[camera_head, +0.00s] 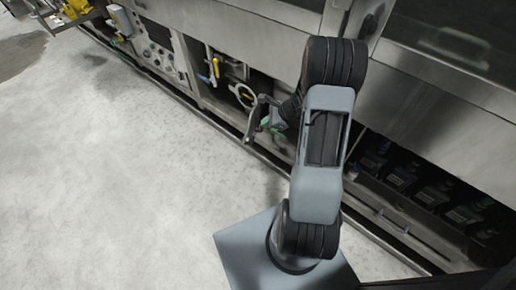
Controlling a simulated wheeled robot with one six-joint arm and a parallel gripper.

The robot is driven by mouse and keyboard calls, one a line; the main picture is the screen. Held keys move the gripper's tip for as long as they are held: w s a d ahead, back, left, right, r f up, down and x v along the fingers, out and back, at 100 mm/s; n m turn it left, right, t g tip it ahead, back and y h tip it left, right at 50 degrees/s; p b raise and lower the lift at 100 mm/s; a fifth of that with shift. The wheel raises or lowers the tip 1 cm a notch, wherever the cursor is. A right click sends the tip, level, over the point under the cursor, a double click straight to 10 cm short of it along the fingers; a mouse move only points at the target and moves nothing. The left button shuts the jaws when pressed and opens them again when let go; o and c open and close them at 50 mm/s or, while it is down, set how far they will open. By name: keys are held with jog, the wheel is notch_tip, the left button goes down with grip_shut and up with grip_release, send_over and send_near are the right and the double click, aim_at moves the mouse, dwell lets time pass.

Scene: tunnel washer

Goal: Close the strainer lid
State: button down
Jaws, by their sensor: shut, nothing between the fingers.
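A pale round ring (243,92), which looks like part of the strainer, sits low in the recessed bay of the washer front. I cannot tell which piece is the strainer lid or how far it stands open. My gripper (252,124) is shut and empty. It is just right of and below the ring in the picture, by the bay opening. I cannot tell whether it touches anything. My arm and wrist hide part of the bay to the right of the gripper.
The steel washer body (240,30) runs diagonally across the view. Yellow-handled valves (215,68) and a control panel (158,55) lie left of the ring. Dark bottle-like items (437,195) stand in a low bay at right. The pale floor (110,180) is clear at left.

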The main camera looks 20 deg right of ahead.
aim_at(253, 140)
jog(key=d+f+m+t+b, duration=0.1)
jog(key=d+f+m+b, duration=0.2)
jog(key=f, duration=0.6)
jog(key=shift+m, duration=0.5)
jog(key=x, duration=0.2)
jog(key=b+x, duration=0.1)
jog(key=x, duration=0.4)
jog(key=shift+w+d+f+b, duration=0.2)
jog(key=shift+w+b, duration=0.15)
jog(key=shift+w, duration=0.2)
jog(key=shift+x, duration=0.85)
jog(key=shift+w+b, duration=0.1)
jog(key=shift+b, duration=0.2)
